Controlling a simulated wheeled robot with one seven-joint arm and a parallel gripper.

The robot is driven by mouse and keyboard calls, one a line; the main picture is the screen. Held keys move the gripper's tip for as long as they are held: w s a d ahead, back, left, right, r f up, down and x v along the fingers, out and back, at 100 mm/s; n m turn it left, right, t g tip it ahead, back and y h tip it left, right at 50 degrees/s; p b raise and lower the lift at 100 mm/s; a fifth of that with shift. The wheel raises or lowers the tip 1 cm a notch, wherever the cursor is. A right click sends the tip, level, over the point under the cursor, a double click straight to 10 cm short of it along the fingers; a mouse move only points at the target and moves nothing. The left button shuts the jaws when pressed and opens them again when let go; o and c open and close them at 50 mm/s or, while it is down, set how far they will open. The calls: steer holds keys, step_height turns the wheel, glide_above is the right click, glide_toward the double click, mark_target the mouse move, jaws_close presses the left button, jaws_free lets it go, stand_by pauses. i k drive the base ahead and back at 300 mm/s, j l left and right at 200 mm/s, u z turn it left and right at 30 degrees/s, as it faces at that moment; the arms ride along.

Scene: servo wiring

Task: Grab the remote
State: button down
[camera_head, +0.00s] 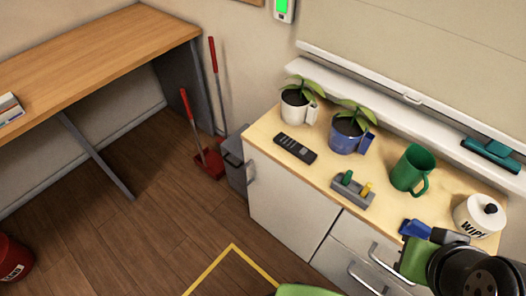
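The remote (295,148) is dark with small buttons. It lies flat near the left end of the wooden top of a white cabinet (290,205), in front of two potted plants, with its whole upper face showing. A black rounded part (472,270), which looks like part of my arm, fills the lower right corner, well away from the remote. I make out no gripper fingers, and nothing touches the remote.
Beside the remote stand a white-potted plant (297,106), a blue-potted plant (347,133) and a grey holder (352,190). Further right are a green mug (410,170) and a white wipes tub (479,217). A desk (95,55) stands left; a red dustpan (209,165) is on the floor.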

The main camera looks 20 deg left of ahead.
mark_target(300, 150)
steer(key=u, duration=0.9)
steer(key=i+j, duration=0.1)
steer(key=j, duration=0.35)
steer(key=i+j+z, duration=0.15)
steer(key=j, duration=0.35)
steer(key=i+j, duration=0.1)
steer(key=j, duration=0.35)
steer(key=i+j+z, duration=0.15)
steer(key=j, duration=0.35)
steer(key=i+j+z, duration=0.15)
steer(key=i+j, duration=0.35)
steer(key=i+j+z, duration=0.15)
steer(key=i+j, duration=0.3)
steer(key=j, duration=0.25)
steer(key=i+j+z, duration=0.15)
steer(key=i, duration=0.45)
